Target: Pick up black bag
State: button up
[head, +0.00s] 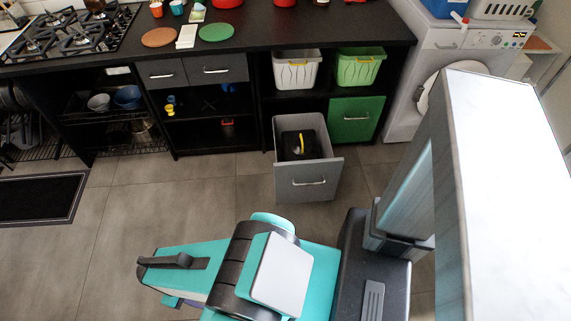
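A black item that looks like the black bag (290,146) sits inside the pulled-out grey drawer (308,184) below the counter. A thin yellow strip stands up at its middle. The drawer's walls hide its lower part. My arm, teal and black, is folded in the lower middle of the head view. Its end with my gripper (160,268) points left, over the floor, apart from the drawer and the bag. The fingers are not clear enough to show whether they are open or shut.
A white bin (297,72) and a green bin (359,68) stand on the shelf above the drawer. A closed green drawer (355,119) is to its right. A washing machine (440,50) stands at the right. A dark mat (38,198) lies at the left. The floor before the drawer is clear.

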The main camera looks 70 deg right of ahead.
aim_at(301, 154)
jog(key=z, duration=0.95)
jog(key=k, duration=0.15)
jog(key=u, duration=2.4)
jog(key=k, duration=1.55)
jog(key=z, duration=1.05)
